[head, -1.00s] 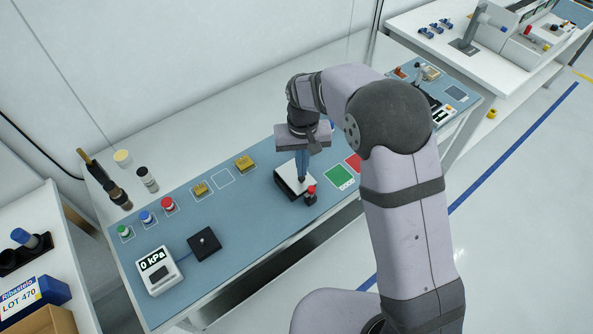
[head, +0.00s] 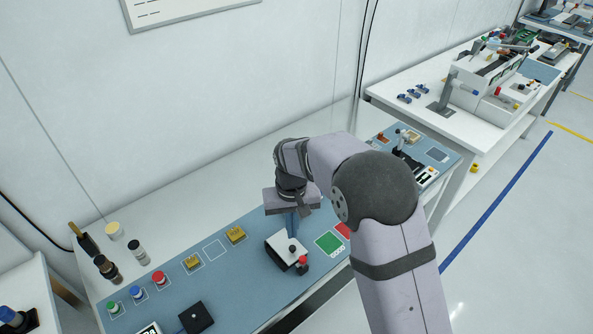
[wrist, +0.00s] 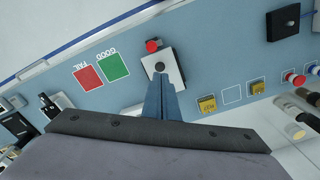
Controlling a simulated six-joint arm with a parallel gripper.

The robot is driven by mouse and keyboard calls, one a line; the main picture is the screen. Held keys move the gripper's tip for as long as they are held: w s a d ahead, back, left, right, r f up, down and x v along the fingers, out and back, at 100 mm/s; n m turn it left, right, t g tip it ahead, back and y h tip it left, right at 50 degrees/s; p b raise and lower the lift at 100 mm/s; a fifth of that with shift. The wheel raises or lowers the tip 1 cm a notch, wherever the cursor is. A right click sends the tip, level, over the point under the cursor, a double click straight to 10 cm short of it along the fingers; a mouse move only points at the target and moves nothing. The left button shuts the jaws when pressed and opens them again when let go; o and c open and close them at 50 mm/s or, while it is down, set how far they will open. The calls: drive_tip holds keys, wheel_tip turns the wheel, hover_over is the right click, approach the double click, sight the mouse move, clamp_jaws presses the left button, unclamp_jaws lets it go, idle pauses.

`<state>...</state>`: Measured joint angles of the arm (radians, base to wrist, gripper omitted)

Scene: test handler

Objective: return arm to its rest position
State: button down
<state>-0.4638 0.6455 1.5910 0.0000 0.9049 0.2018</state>
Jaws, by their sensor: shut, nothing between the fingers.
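My gripper (head: 298,230) is shut and empty, its blue fingers pointing down above the blue bench mat. It hangs just over a white-topped black box (head: 280,250) that has a dark round knob on top and a red button (head: 302,261) at its side. In the wrist view the shut fingers (wrist: 162,80) end close to the knob (wrist: 160,66) in the picture, with a small gap. The dark bracket and my wrist cover the lower part of that view.
Green (head: 329,243) and red pads lie right of the box. Gold blocks (head: 235,234), coloured buttons (head: 158,277) and a black square block (head: 195,317) stand on the left. Dark bottles (head: 107,268) stand at the back left. A second bench (head: 480,110) is at the right.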

drive_tip(key=shift+w+a+n, duration=0.15)
drive_tip(key=shift+w+n, duration=0.2)
drive_tip(key=shift+n, duration=0.05)
drive_tip(key=s+d+f+n+g+h, duration=0.1)
drive_tip(key=s+d+f, duration=0.1)
drive_tip(key=s+d, duration=0.35)
drive_tip(key=s+d+f+g, duration=0.1)
drive_tip(key=s+d+f, duration=0.2)
drive_tip(key=s, duration=0.6)
drive_tip(key=s+d+r+m, duration=0.2)
drive_tip(key=s+d+r, duration=0.2)
drive_tip(key=s+d, duration=0.5)
drive_tip(key=w+d+r+m+t+y+b, duration=0.1)
drive_tip(key=w+d+r+m+t, duration=0.1)
drive_tip(key=w+d+r, duration=0.1)
drive_tip(key=shift+d+r+m, duration=0.35)
drive_tip(key=shift+d+m, duration=0.05)
